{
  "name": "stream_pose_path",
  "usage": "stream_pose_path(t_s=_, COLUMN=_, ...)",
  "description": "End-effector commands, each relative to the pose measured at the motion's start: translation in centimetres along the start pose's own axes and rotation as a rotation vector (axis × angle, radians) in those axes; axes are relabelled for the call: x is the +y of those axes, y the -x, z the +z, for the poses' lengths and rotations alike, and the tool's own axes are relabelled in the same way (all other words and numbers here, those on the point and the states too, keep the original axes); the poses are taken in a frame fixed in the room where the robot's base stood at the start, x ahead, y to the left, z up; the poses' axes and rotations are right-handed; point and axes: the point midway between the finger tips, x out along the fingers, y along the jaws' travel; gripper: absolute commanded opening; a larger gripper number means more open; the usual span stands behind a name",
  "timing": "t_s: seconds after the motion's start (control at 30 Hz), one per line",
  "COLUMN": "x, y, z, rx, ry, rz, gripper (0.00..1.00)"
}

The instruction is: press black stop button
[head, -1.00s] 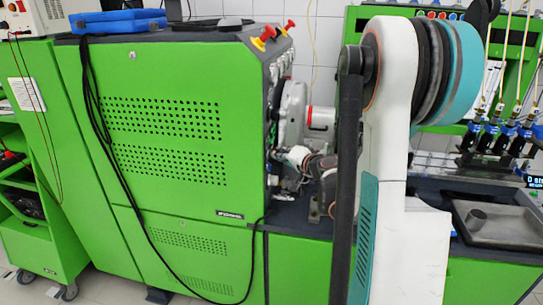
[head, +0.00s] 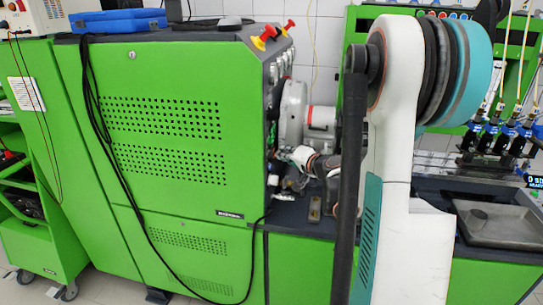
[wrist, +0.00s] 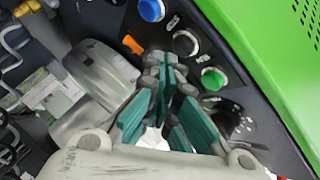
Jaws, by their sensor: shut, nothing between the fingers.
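In the wrist view, the black stop button (wrist: 185,43) is a round dark cap with a pale ring on the dark control panel. It sits between a blue button (wrist: 151,10) and a green button (wrist: 213,77). My gripper (wrist: 163,63) is shut and empty. Its teal-padded fingertips show just left of and below the black button in the picture. Whether they touch the panel cannot be told.
An orange switch (wrist: 132,44) lies left of the black button. The green cabinet (head: 165,130) carries red-and-yellow knobs (head: 264,37) on top. A grey cylindrical pump part (wrist: 102,75) is beside the fingers. A metal tray (head: 497,223) lies on the bench at right.

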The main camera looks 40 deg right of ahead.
Motion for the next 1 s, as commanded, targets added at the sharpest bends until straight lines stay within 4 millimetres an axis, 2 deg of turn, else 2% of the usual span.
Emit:
stream_pose_path(t_s=0.4, x=0.3, y=0.3, z=-0.3, rx=0.001, ry=0.000, rz=0.001, gripper=0.00)
stream_pose_path(t_s=1.0, x=2.6, y=3.6, z=-2.6, rx=0.001, ry=-0.001, rz=0.001, gripper=0.00)
